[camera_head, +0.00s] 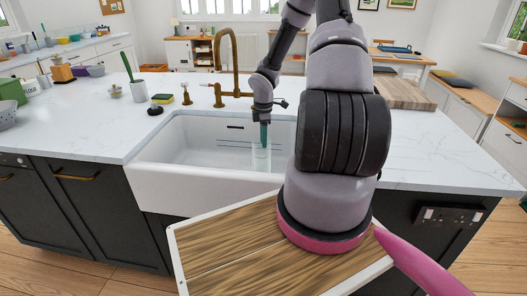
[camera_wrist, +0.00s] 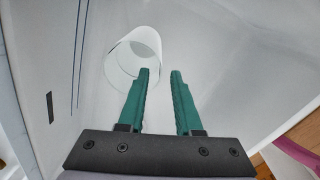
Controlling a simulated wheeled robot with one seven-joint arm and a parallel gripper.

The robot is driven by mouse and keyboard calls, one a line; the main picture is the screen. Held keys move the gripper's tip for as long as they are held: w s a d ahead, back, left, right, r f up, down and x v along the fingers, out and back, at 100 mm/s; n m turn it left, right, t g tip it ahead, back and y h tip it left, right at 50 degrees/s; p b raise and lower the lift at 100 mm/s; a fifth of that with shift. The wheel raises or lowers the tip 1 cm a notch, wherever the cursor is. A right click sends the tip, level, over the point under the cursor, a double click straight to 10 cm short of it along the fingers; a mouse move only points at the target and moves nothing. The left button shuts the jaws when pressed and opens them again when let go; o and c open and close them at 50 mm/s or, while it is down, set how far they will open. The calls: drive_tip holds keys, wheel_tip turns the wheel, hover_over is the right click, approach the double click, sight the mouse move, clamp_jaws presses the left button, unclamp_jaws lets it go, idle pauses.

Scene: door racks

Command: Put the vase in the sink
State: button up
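The vase is a clear glass cylinder (camera_head: 261,158) inside the white sink (camera_head: 160,187), near its right-hand part. It shows in the wrist view (camera_wrist: 121,68) against the white sink surfaces, just beyond the fingertips and mostly left of centre. My gripper (camera_head: 264,142) points down into the sink, just above the vase. In the wrist view its two green fingers (camera_wrist: 161,74) are parted with a clear gap. The left finger overlaps the vase's right side in the picture; the right finger is beside it. I cannot tell whether either touches the glass.
A brass tap (camera_head: 234,65) stands behind the sink. A wooden board (camera_head: 402,92) rests on the right of the white counter (camera_head: 425,150). Dark cabinets are below.

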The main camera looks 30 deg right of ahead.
drive_tip(key=shift+r, duration=1.55)
drive_tip(key=s+a+r+m+t+h, duration=0.1)
drive_tip(key=s+a+r+m, duration=0.15)
drive_tip(key=r, duration=0.55)
drive_tip(key=s+a+r+m+t, duration=0.15)
drive_tip(key=r+m, duration=0.25)
drive_tip(key=r, duration=0.5)
drive_tip(key=s+a+r+m+h, duration=0.1)
drive_tip(key=s+r+m, duration=0.2)
drive_tip(key=r, duration=0.5)
drive_tip(key=s+a+r+m+t+y, duration=0.2)
drive_tip(key=s+a+r+m, duration=0.2)
drive_tip(key=s+r, duration=0.3)
drive_tip(key=s+a+r+m+t+y, duration=0.2)
drive_tip(key=s+a+r+m, duration=0.3)
drive_tip(key=s+r, duration=0.3)
drive_tip(key=shift+s+a+r, duration=0.2)
drive_tip(key=shift+s+a, duration=0.3)
drive_tip(key=shift+s, duration=0.45)
